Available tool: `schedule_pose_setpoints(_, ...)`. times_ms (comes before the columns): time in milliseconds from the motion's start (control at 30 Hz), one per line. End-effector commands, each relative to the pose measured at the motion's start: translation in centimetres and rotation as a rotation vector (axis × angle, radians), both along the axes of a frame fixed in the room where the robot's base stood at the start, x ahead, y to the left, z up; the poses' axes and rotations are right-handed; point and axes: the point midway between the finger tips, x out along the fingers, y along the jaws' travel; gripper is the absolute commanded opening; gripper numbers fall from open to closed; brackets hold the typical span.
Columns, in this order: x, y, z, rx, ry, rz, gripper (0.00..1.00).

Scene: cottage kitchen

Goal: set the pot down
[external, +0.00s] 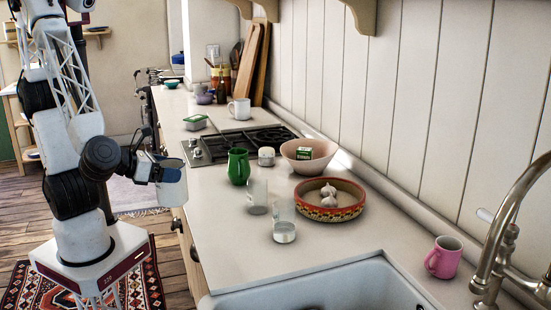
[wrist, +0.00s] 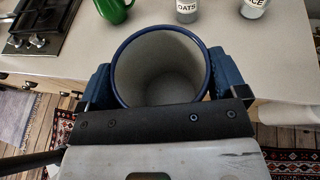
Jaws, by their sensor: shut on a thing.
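The pot is a pale enamel vessel with a dark blue rim, upright and seen from above in the wrist view (wrist: 160,75); its inside looks empty. My gripper (wrist: 158,80) is shut on the pot, with a blue finger pad against each side. In the external view, the pot (external: 173,190) is held at the left, beside the counter's front edge. The wrist view shows it in front of the countertop (wrist: 275,65), overlapping the edge in the picture. Its underside and its height over the counter are hidden.
On the counter (external: 225,255) stand a green jug (external: 238,167), two glass jars (external: 257,197) (external: 284,222), a patterned bowl (external: 330,205) with garlic and a pink mug (external: 444,258). The gas hob (external: 240,143) lies behind. The counter's front left strip is clear before the sink (external: 325,290).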

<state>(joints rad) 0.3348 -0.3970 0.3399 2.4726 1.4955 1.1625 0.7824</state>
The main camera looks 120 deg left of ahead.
Motion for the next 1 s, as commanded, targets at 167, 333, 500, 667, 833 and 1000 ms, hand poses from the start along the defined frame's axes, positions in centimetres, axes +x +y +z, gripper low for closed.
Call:
schedule_pose_setpoints(167,0.0,0.0,-1.6,-0.001,0.001,0.001,0.35)
schedule_pose_setpoints(333,0.0,0.0,-1.9,0.0,0.0,0.0,0.35)
schedule_pose_setpoints(500,0.0,0.0,-1.8,0.0,0.0,0.0,0.35)
schedule_pose_setpoints(667,0.2,0.0,-1.9,0.0,0.0,0.001,0.35)
schedule_pose_setpoints(833,1.3,0.0,-1.9,0.0,0.0,0.001,0.35)
schedule_pose_setpoints(1000,3.1,0.2,-2.1,0.001,0.001,0.003,0.35)
